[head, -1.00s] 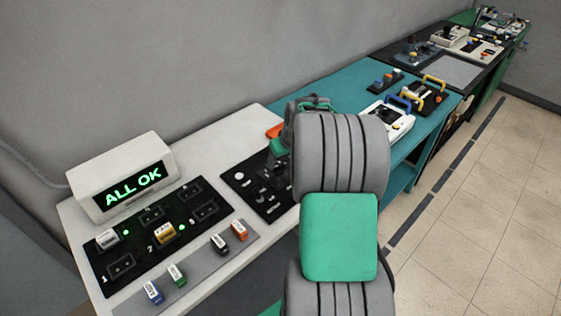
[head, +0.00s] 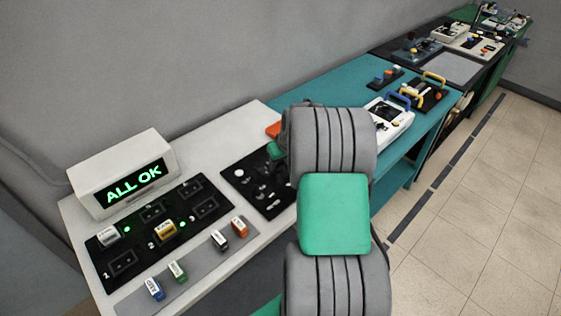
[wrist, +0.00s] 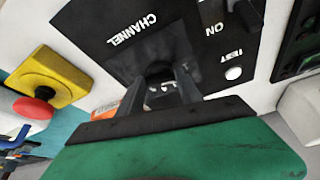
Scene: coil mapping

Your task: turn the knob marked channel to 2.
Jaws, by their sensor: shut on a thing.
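The black control panel (wrist: 95,40) carries the white word CHANNEL and fills the upper part of the wrist view. It also shows in the head view (head: 262,206), partly behind my arm. My gripper (wrist: 160,76) is down at the panel beside the CHANNEL word, its dark fingers closed on a dark knob (wrist: 160,69). The fingers hide most of the knob, so its pointer setting cannot be read. In the head view my arm hides most of the gripper.
A white TEST button (wrist: 233,73) and an ON marking lie right of the gripper. A red button on a yellow box (wrist: 45,85) stands to the left. In the head view, a display (head: 136,183) reads ALL OK, above a black board with coloured modules.

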